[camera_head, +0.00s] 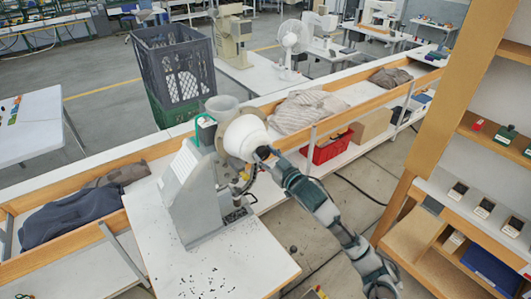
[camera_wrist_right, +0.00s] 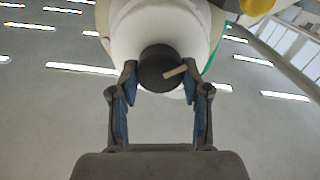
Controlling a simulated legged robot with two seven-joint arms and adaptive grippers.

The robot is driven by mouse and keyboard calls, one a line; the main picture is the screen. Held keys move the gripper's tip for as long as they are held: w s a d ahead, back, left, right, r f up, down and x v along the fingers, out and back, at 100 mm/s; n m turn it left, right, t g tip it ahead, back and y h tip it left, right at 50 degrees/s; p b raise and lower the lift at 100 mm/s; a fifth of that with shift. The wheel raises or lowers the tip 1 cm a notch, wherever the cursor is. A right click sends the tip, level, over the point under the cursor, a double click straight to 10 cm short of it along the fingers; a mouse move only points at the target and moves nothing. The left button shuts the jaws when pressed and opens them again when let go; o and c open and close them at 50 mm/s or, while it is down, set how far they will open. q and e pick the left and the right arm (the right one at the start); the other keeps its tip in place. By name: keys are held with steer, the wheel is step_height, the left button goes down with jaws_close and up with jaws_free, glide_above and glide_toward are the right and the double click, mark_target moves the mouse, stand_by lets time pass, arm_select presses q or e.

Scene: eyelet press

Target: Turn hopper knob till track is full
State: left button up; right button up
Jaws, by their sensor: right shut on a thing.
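The eyelet press (camera_head: 190,190) stands on a white table, grey with a sloped light panel. Its round white hopper (camera_head: 243,136) sits at the upper right of the press. My right gripper (camera_head: 265,153) reaches the hopper's right side. In the right wrist view, the black hopper knob (camera_wrist_right: 157,66), with a pale bar mark on its face, sits between the fingertips of my right gripper (camera_wrist_right: 160,78), which is shut on it. The white hopper body (camera_wrist_right: 160,25) is behind the knob. The track and its fill cannot be made out. My left gripper is not in view.
Small dark bits lie on the white table (camera_head: 255,245) near its front. Behind the press runs a wood-edged bench with grey cloth (camera_head: 308,110) and dark cloth (camera_head: 70,215). A dark crate (camera_head: 172,65) stands beyond. A shelf rack (camera_head: 480,200) is at the right.

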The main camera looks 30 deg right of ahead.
steer(key=shift+f+m, duration=0.3)
steer(key=shift+m, duration=0.3)
steer(key=shift+f+p, duration=0.1)
steer(key=shift+p, duration=0.2)
steer(key=o, duration=1.1)
steer(key=shift+w, duration=0.1)
steer(key=shift+o, duration=0.2)
steer(key=shift+w+d, duration=0.1)
steer(key=shift+d, duration=0.05)
steer(key=shift+s, duration=0.4)
steer(key=s+d, duration=0.1)
steer(key=s, duration=1)
